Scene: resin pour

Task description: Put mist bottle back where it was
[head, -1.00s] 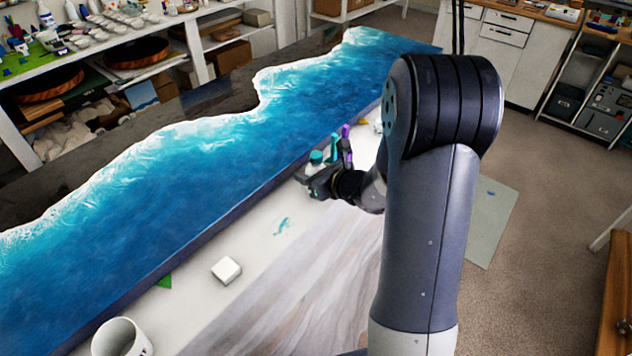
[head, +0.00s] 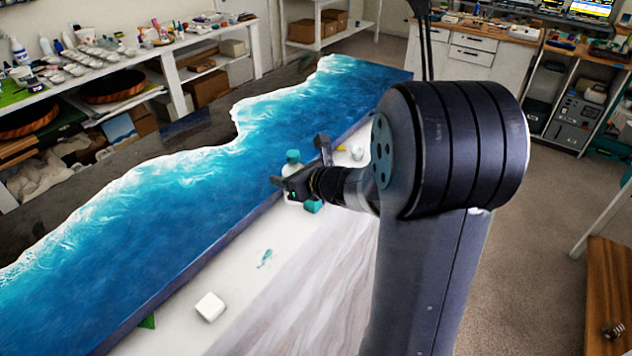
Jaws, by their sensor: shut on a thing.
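A white bottle with a teal cap, which looks like the mist bottle (head: 292,168), is upright at my gripper (head: 300,166), beside the long blue resin panel. My gripper is shut on it, with a dark finger on each side. The gripper body covers its middle, and a bit of white shows below. A teal item (head: 313,207) shows just under the gripper; I cannot tell what it is. Whether the bottle's base touches the table is hidden.
The blue wave resin panel (head: 190,215) runs along the table's left side. A white block (head: 210,307) lies on the pale table (head: 240,285) in front. A small white item (head: 357,152) and a yellow one stand behind the gripper. The near table is mostly clear.

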